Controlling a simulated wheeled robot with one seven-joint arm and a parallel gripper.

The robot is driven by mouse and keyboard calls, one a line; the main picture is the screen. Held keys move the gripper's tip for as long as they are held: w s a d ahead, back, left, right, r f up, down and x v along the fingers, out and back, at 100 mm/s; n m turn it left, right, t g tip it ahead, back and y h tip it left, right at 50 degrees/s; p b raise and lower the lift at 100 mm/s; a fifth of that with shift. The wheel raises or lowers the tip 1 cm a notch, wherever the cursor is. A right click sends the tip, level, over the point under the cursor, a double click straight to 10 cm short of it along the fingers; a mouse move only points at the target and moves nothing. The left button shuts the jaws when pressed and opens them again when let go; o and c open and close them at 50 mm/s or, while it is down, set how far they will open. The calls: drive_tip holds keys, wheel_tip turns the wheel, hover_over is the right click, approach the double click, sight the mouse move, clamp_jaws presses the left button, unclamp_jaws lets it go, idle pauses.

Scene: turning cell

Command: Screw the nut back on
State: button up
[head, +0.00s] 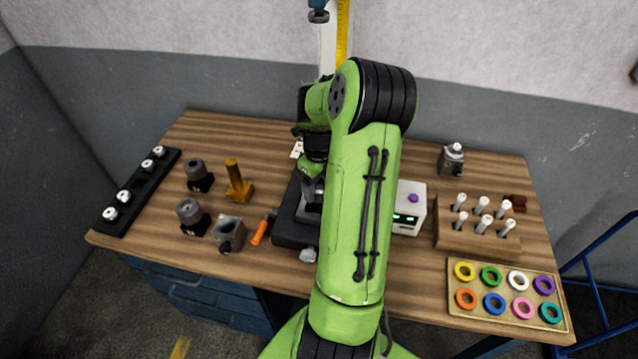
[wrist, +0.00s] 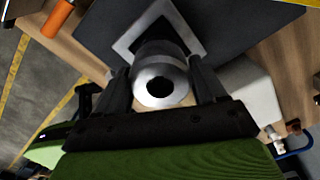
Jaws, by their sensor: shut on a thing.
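In the wrist view my gripper (wrist: 161,78) has one finger on each side of a silver round nut (wrist: 157,67) with a dark hole facing the camera. It is shut on this nut. A darker cylindrical part and a pale square frame (wrist: 130,42) lie directly behind the nut, above a dark base plate (wrist: 100,28). Whether the nut is on a thread cannot be seen. In the head view the dark base (head: 290,228) stands mid-table, and my arm hides most of the fixture, the nut and my fingertips.
An orange-handled tool (head: 259,233) lies left of the base. A grey block (head: 228,233) and a brass stand (head: 238,182) are further left. A white box with a display (head: 410,205), a wooden peg rack (head: 470,240) and a tray of coloured rings (head: 500,318) are to the right.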

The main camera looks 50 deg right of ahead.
drive_tip(key=shift+f+b, duration=0.55)
idle(0.7)
drive_tip(key=o, duration=1.2)
drive_tip(key=shift+d, duration=0.15)
drive_tip(key=shift+a, duration=0.25)
wheel_tip(320, 180, up, 16)
drive_tip(key=shift+f+p, duration=0.1)
drive_tip(key=shift+p, duration=0.45)
